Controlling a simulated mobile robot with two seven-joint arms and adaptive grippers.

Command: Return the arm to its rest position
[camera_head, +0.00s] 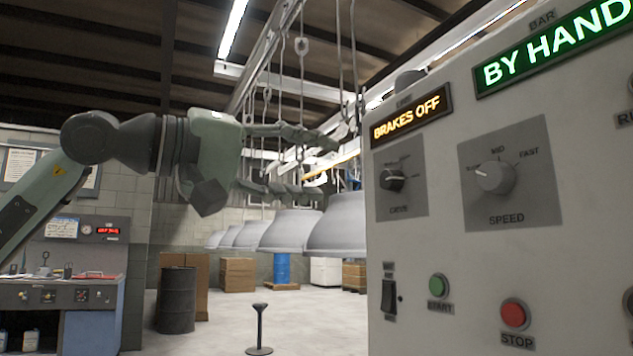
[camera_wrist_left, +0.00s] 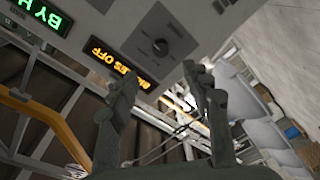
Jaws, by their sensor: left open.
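My left arm comes in from the left of the head view, raised, with its green-grey wrist across the upper middle. My left gripper (camera_head: 328,167) is open, its two fingers pointing right toward the left edge of the grey control panel (camera_head: 440,235). In the left wrist view the gripper (camera_wrist_left: 160,78) has its fingers spread with nothing between them. The panel and its brakes-off sign (camera_wrist_left: 121,62) show tilted beyond them. Whether a fingertip touches anything cannot be told. My right gripper is not in view.
Pale grey hoods (camera_head: 290,231) hang in a row below and behind the gripper, with hooks and chains (camera_head: 302,46) above. The panel has knobs, a switch and a red stop button (camera_head: 514,314). A dark drum (camera_head: 177,299) and a black stand (camera_head: 259,330) are on the floor.

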